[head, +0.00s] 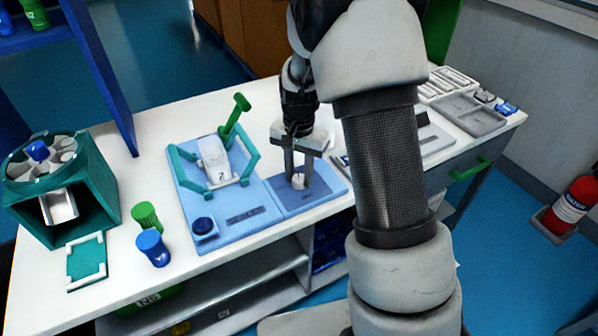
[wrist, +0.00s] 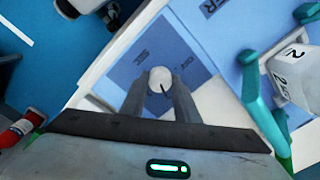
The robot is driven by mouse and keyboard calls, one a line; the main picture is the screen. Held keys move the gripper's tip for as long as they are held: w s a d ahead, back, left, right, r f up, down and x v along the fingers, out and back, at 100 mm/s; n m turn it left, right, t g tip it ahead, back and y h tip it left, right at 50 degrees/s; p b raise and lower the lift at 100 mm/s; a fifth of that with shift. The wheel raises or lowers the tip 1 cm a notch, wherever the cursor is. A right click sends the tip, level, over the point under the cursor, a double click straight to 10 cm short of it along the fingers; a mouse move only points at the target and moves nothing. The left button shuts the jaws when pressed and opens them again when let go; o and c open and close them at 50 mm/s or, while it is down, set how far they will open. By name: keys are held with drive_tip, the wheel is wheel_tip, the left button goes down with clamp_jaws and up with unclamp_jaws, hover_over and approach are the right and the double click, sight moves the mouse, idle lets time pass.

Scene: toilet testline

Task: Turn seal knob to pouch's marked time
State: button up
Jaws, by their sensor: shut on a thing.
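The seal knob (head: 298,181) is a small white round knob on a blue panel (head: 322,190) at the middle of the bench. In the wrist view the knob (wrist: 160,80) shows a dark pointer line from its centre toward the gripper side. My gripper (head: 298,172) points down over the panel and is shut on the knob, one finger on each side. The white pouch (head: 215,160) lies on the light blue station to the left, and a dark "2" is printed on it. The pouch also shows at the right of the wrist view (wrist: 295,75). Small panel lettering is hard to read.
A teal frame with a green lever (head: 235,115) surrounds the pouch. A blue button (head: 203,226) is at the station's front. Green (head: 146,216) and blue (head: 152,247) capped containers stand left, near a green carousel box (head: 60,180). Grey trays (head: 468,113) are at right.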

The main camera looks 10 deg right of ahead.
sight(299, 178)
drive_tip(key=shift+m, duration=0.3)
drive_tip(key=o, duration=1)
drive_tip(key=shift+o, duration=0.2)
wheel_tip(299, 178, up, 17)
drive_tip(key=p, duration=0.3)
drive_tip(key=shift+r, duration=0.2)
